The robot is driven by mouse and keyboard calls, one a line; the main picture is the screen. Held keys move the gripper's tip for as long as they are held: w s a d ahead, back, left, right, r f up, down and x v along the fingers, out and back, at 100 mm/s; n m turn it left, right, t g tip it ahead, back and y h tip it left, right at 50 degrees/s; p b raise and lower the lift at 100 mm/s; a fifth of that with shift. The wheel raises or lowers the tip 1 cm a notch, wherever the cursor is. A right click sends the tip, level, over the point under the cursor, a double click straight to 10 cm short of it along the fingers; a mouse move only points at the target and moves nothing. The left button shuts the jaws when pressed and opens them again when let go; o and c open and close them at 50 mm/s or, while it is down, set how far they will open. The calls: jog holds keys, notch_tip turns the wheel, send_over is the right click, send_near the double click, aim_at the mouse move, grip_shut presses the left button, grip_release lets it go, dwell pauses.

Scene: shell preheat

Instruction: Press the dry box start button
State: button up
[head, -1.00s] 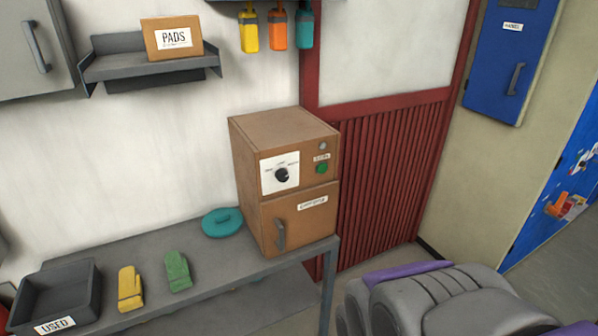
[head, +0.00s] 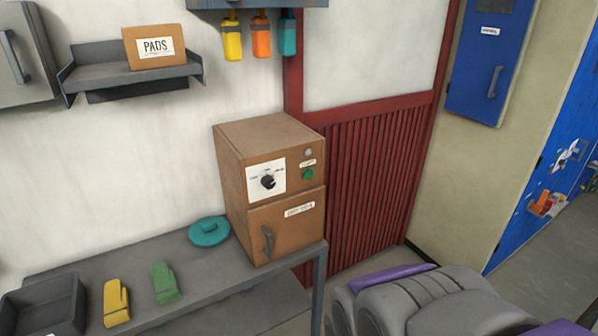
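The dry box (head: 262,205) is a brown box standing at the right end of the grey bench. Its front has a black dial (head: 268,182) on a white plate, and a round green button (head: 308,174) to the right of it. A small label sits above the button, with a grey round lamp (head: 308,152) above that. The lower door (head: 292,228) is closed, with a grey handle at its left. My gripper is not in view; a grey, padded shape with a purple strip at the lower right seems to be part of my own body.
On the bench (head: 208,277) are a teal lid (head: 209,231), a green mitt (head: 165,283), a yellow mitt (head: 116,303) and a dark tray (head: 45,305). A shelf with a PADS box (head: 149,47) hangs above. A blue cabinet (head: 490,60) hangs right.

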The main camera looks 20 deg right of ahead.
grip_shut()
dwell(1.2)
